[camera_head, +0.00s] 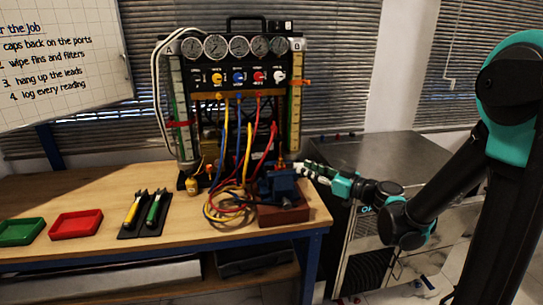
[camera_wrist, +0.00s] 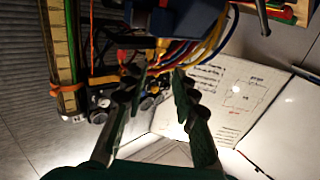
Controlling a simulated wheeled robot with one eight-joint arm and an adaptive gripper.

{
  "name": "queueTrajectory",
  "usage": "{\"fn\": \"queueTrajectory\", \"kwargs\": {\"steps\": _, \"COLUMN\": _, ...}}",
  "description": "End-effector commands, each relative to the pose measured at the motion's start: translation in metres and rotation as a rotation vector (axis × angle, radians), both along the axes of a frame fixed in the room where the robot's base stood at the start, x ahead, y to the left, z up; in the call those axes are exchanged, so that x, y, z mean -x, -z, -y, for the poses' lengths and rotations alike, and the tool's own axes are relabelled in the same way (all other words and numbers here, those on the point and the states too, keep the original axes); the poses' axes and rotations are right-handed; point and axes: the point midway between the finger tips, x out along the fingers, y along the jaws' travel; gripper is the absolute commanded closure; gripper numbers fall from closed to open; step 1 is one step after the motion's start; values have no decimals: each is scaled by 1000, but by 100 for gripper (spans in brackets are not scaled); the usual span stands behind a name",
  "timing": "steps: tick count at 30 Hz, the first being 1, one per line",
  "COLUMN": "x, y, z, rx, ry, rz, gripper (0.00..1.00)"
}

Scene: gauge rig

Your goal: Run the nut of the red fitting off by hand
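The blue vise (camera_head: 280,187) stands on a reddish-brown block (camera_head: 283,214) at the right end of the bench. A thin copper-coloured upright part (camera_head: 281,160) rises at the vise; I cannot tell whether it belongs to the red fitting. I cannot make out the fitting's nut in either view. My gripper (camera_head: 303,168) is just right of the vise top, reaching in from the right. In the wrist view my gripper (camera_wrist: 158,76) is open, with a gap between its fingers and nothing clearly held. The blue vise body (camera_wrist: 185,20) is beyond the fingertips.
The gauge rig (camera_head: 238,80) stands behind, with yellow, blue and red hoses (camera_head: 230,205) hanging and coiled left of the vise. Green (camera_head: 20,232) and red (camera_head: 75,225) trays and two tools on a dark mat (camera_head: 145,215) lie left. A grey cabinet (camera_head: 385,160) is right.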

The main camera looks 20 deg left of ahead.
Motion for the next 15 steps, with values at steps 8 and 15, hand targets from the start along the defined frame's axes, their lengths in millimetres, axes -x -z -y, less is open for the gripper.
{"fn": "queueTrajectory", "kwargs": {"steps": 8, "x": -17, "y": 0, "z": -54, "rx": 1, "ry": -4, "rz": -1, "gripper": 72}}
{"fn": "queueTrajectory", "kwargs": {"steps": 15, "x": -32, "y": 0, "z": -98, "rx": 1, "ry": -4, "rz": -1, "gripper": 72}}
